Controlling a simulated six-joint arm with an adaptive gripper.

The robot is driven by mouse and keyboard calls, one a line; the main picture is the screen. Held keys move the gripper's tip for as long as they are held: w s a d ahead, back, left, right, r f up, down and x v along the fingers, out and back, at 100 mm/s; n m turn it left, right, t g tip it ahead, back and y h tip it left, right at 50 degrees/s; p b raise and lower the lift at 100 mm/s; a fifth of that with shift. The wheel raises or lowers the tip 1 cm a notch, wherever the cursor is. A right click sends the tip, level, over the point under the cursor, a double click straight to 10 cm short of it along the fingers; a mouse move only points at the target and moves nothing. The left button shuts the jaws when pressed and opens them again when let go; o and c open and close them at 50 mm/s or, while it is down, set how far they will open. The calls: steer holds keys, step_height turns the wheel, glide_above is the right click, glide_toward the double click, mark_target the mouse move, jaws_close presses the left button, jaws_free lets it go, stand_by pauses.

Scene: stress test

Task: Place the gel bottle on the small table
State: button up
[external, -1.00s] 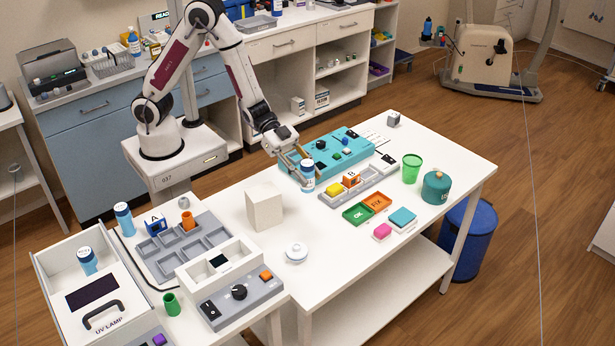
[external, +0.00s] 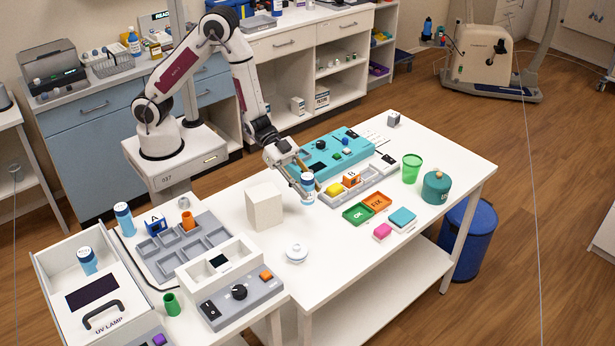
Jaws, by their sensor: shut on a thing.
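A white-and-blue bottle (external: 308,188) is held upright in my gripper (external: 303,179). The fingers close around its upper part from the back left. It is over the left half of the white table (external: 335,232), left of the grey tray of blocks. I cannot tell whether its base touches the tabletop. Two similar bottles stand to the left: a blue one (external: 123,219) beside the grey compartment tray, and another (external: 88,261) in the UV lamp box. The labels are too small to read, and which surface is the small table is unclear.
A white block (external: 264,207) stands just left of the held bottle, with a white lidded dish (external: 296,252) in front. The teal device (external: 327,152) lies behind, and the grey block tray (external: 362,183) is close on the right. Bare tabletop lies between dish and green OK tray (external: 358,214).

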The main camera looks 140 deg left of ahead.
mark_target(307, 200)
steer(key=shift+f, duration=0.45)
steer(key=shift+f, duration=2.1)
steer(key=shift+f, duration=0.15)
steer(key=o, duration=1.2)
steer(key=shift+c, duration=0.2)
steer(key=v, duration=1.2)
